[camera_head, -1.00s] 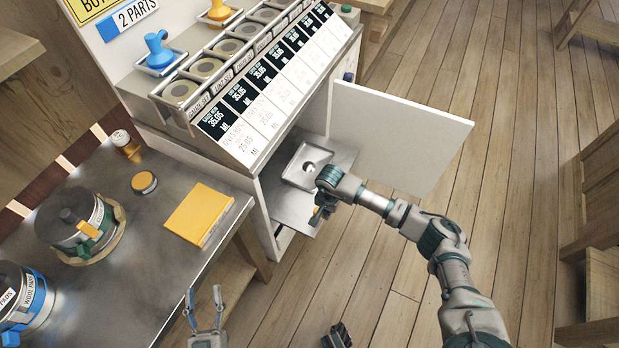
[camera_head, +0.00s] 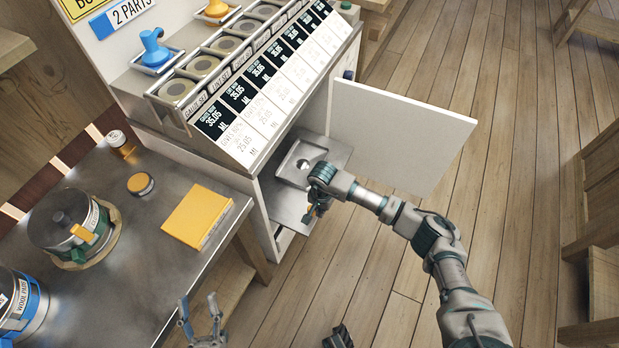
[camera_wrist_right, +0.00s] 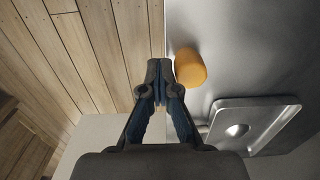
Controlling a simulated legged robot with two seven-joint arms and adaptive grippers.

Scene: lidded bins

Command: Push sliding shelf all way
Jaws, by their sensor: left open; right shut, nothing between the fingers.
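The metal sliding shelf (camera_head: 284,204) sticks partly out of the open cabinet below the row of labelled bins. A square metal tray with a round recess (camera_head: 303,163) lies on it. My right gripper (camera_head: 308,215) is shut and empty at the shelf's front edge. In the right wrist view the closed fingertips (camera_wrist_right: 160,75) are beside the shelf edge (camera_wrist_right: 172,20), close to an orange cylinder (camera_wrist_right: 190,67) on the shelf. Whether they touch the shelf is unclear. My left gripper (camera_head: 199,310) is open and empty at the bottom, away from the shelf.
The white cabinet door (camera_head: 400,135) stands open to the right of the shelf, behind my right arm. A metal table (camera_head: 120,290) with canisters and a yellow box (camera_head: 197,217) is at left.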

